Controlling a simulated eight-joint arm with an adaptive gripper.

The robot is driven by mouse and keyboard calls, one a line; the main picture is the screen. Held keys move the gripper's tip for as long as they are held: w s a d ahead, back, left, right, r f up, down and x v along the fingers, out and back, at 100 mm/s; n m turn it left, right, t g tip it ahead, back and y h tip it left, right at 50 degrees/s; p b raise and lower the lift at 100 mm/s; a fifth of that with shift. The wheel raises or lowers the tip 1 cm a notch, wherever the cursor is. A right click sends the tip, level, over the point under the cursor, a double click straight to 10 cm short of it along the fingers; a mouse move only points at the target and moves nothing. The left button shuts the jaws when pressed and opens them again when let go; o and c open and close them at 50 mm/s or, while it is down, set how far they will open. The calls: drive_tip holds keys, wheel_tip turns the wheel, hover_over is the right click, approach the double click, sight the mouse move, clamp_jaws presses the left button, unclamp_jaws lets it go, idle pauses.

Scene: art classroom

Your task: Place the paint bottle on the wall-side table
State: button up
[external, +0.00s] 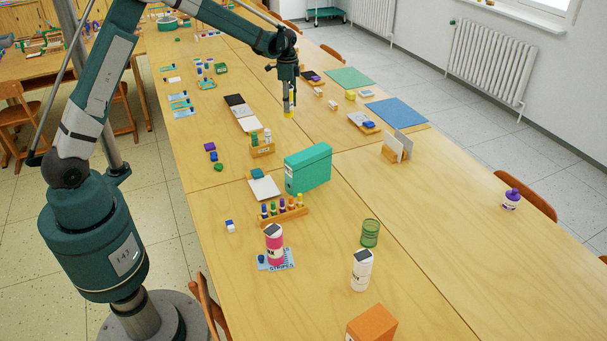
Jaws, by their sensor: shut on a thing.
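My gripper (289,105) hangs pointing down over the tables, in the upper middle of the external view. It is shut on a narrow thing with yellow (290,113) at its lower end. Fingers and thing are too small to separate clearly, so I cannot tell if it is a paint bottle. A white bottle with a purple cap (511,200) stands on the wall-side table (468,235).
A teal box file (308,170), a wooden rack of small bottles (284,212), a green glass (370,233) and an orange box (371,324) stand nearer the camera. A blue mat (397,112) and card holder (396,149) lie right of my gripper. The wall-side table's near part has free room.

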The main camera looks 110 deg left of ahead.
drive_tip(key=shift+f, duration=1.15)
drive_tip(key=shift+f, duration=0.1)
wheel_tip(320, 180, down, 6)
drive_tip(key=shift+b, duration=0.4)
drive_tip(key=shift+f, duration=1.9)
drive_tip(key=shift+f+b, duration=0.15)
drive_tip(key=shift+b, duration=0.2)
drive_tip(key=o, duration=1.1)
